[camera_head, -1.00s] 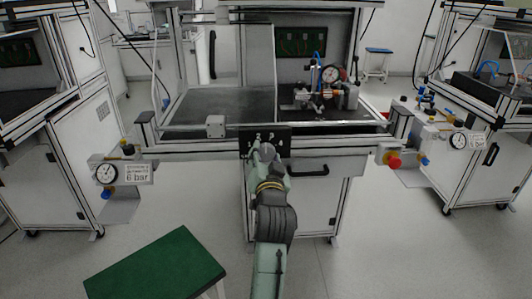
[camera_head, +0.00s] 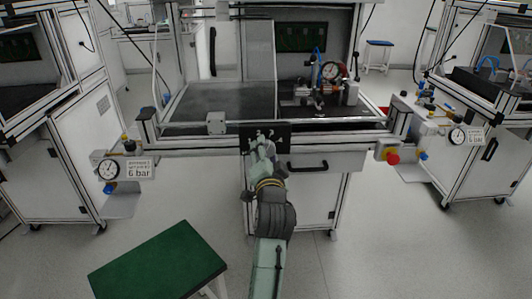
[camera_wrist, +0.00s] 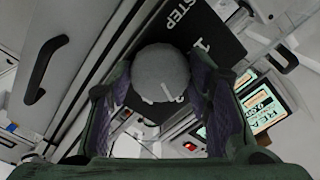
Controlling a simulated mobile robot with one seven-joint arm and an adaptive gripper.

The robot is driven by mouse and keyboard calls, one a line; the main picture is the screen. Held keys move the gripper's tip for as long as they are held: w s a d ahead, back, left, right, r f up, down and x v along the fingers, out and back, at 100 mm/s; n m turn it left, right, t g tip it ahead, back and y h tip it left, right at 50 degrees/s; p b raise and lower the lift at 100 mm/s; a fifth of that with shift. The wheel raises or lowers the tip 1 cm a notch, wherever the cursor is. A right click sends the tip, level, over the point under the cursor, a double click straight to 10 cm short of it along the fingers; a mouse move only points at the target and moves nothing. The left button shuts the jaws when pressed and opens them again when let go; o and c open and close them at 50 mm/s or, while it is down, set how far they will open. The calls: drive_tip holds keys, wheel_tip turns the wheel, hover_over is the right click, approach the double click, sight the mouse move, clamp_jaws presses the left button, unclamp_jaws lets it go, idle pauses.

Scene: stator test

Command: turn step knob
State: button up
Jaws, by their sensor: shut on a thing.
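In the head view my gripper (camera_head: 261,143) is at the black panel (camera_head: 283,133) on the front of the workbench. The knob cannot be made out there behind my gripper.
A drawer handle (camera_head: 309,167) is right of the panel. A red button (camera_head: 392,157) is on the bench's right end, and a pressure gauge (camera_head: 108,170) on its left. A green-topped stool (camera_head: 160,262) stands at front left. In the wrist view, lit displays (camera_wrist: 265,105) lie at right.

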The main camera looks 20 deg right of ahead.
drive_tip(key=o, duration=1.1)
drive_tip(key=shift+o, duration=0.2)
drive_tip(key=v, duration=0.7)
drive_tip(key=shift+s, duration=0.3)
drive_tip(key=shift+a+r, duration=0.1)
drive_tip(key=shift+a, duration=0.05)
